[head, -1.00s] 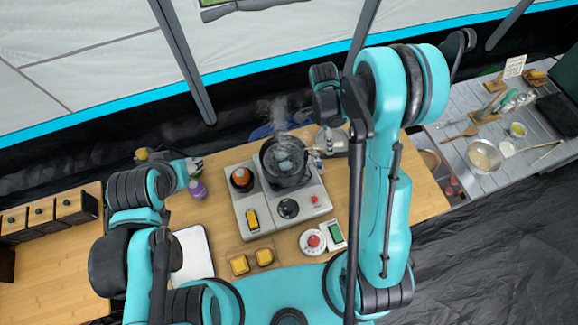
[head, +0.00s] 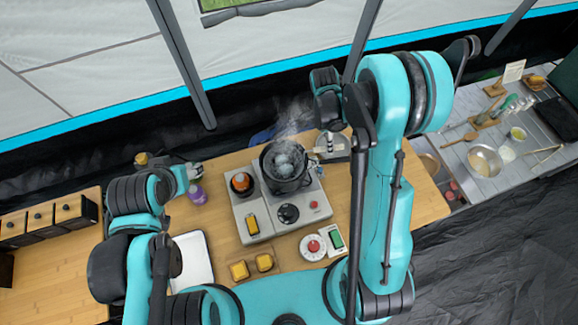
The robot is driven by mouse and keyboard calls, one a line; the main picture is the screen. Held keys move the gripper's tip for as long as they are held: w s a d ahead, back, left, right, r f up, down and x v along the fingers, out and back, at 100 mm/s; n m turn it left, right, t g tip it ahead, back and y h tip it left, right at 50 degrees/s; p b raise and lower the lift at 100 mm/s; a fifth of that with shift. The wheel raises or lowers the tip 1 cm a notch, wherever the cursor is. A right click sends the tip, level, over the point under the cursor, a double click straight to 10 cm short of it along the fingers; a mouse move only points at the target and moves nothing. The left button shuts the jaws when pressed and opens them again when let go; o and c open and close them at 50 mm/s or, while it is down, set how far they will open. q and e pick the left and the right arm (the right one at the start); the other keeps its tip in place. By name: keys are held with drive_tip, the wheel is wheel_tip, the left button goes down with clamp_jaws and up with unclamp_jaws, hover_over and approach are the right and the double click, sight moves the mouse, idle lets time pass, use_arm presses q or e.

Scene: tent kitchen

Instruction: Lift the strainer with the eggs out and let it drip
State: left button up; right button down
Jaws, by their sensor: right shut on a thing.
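The dark pot (head: 287,182) stands on the right side of the grey cooker (head: 252,222), and steam rises from it. Pale eggs (head: 285,164) show as a cluster inside the pot's mouth. The strainer's basket is hard to make out around them. My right gripper (head: 318,150) is at the pot's right rim, small in view and partly hidden by my arm. It is shut on what seems to be the strainer's handle. My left gripper (head: 192,172) is left of the cooker, near a purple-based bottle, and its fingers are too small to read.
An orange-topped item (head: 241,183) sits on the cooker's left side. A round timer with a red centre (head: 313,246), a green-faced device (head: 335,240) and yellow blocks (head: 264,262) lie in front. A white tray (head: 193,259) lies at left. A metal side table with a pan (head: 485,160) stands right.

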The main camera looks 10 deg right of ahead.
drive_tip(key=s+d+p+v, duration=0.1)
drive_tip(key=s+p+v, duration=0.1)
drive_tip(key=p+v, duration=0.4)
drive_tip(key=v, duration=0.5)
drive_tip(key=shift+d+r, duration=0.15)
drive_tip(key=shift+r, duration=0.3)
drive_tip(key=shift+s+f, duration=0.1)
drive_tip(key=shift+s, duration=0.05)
drive_tip(key=shift+f+b, duration=0.35)
drive_tip(key=shift+f, duration=0.1)
drive_tip(key=shift+r, duration=0.15)
idle(2.4)
